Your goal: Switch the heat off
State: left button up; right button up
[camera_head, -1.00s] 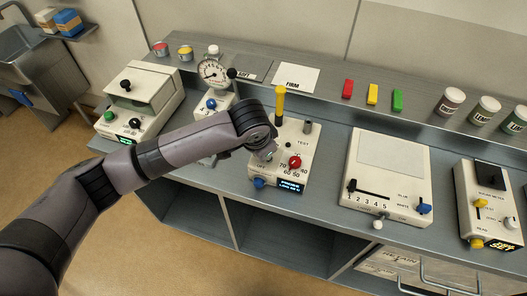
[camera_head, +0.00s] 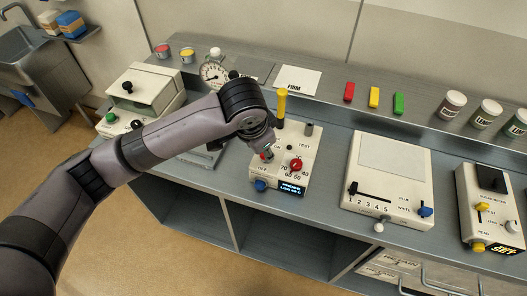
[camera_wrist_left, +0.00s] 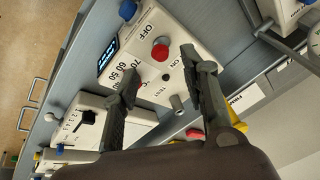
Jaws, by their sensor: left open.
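The cream control box stands on the bench, its lower panel (camera_head: 276,176) carrying an OFF label, a number scale and a lit display (camera_head: 291,189). A red-capped control (camera_wrist_left: 160,50) near OFF lies between the tips of my open left gripper (camera_wrist_left: 159,62) in the left wrist view; contact cannot be told. In the head view my left gripper (camera_head: 267,150) is over this spot and mostly hides it. A separate red dial (camera_head: 296,165) sits by the numbers to the right. A blue knob (camera_head: 261,185) is at the front edge. My right gripper is not in view.
A yellow-topped post (camera_head: 281,103) rises behind the box. To the right stand a box with a slider (camera_head: 385,185) and another with a yellow knob (camera_head: 482,207). A cream box with a lid (camera_head: 142,95) is at the left. Bench surface between boxes is clear.

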pick_arm(q)
jog(key=shift+v, duration=2.1)
